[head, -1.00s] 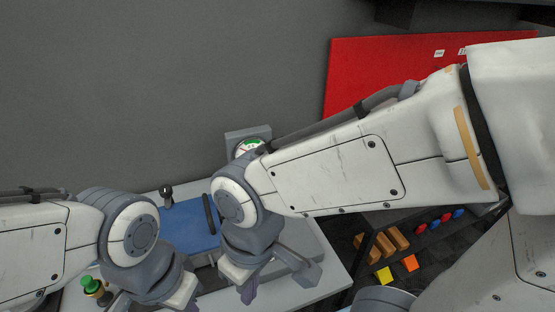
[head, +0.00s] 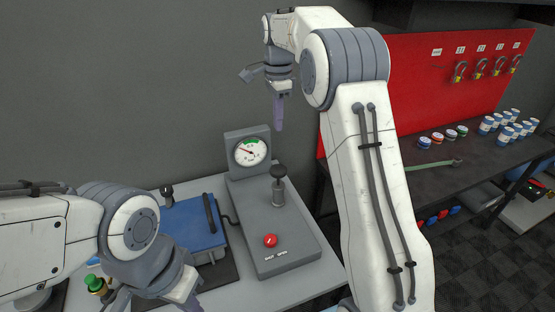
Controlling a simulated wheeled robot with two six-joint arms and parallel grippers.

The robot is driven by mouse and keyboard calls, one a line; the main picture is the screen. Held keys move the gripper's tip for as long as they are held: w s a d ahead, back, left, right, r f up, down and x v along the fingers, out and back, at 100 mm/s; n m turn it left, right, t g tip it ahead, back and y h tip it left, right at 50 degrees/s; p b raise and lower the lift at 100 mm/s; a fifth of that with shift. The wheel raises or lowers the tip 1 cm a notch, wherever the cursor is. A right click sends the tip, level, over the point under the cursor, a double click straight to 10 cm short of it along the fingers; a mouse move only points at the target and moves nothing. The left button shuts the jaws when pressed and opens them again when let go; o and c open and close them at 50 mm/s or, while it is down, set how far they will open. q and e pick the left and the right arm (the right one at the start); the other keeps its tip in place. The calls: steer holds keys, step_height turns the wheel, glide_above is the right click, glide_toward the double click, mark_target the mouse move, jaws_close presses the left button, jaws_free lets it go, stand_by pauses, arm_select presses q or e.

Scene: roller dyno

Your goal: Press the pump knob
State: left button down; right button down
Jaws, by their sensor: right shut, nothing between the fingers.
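The pump knob (head: 279,171) is a dark round ball on a short metal post, standing upright on a grey pump unit (head: 262,213). The unit has a round dial gauge (head: 250,152) at its back and a red button (head: 270,240) near its front. The gauge needle points up-left, outside the green band. My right gripper (head: 279,123) points down, shut and empty, above the knob in the picture and clear of it. My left gripper (head: 190,300) is low at the bottom edge; its fingertips are partly cut off, so its opening cannot be told.
A blue plate device (head: 193,226) with a dark handle stands left of the pump. A green-capped item (head: 95,284) is by my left arm. At right, a red board (head: 420,85) with padlocks stands behind a dark bench (head: 435,180) with cans. Free air surrounds the knob.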

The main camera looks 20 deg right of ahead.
mark_target(278, 169)
steer(key=shift+f, duration=0.1)
step_height(278, 169, down, 14)
steer(key=p, duration=0.3)
steer(key=shift+r+p, duration=0.2)
steer(key=shift+p, duration=0.15)
steer(key=shift+f, duration=0.15)
steer(key=shift+f, duration=0.1)
step_height(278, 169, down, 5)
steer(key=b, duration=0.3)
steer(key=shift+s, duration=0.1)
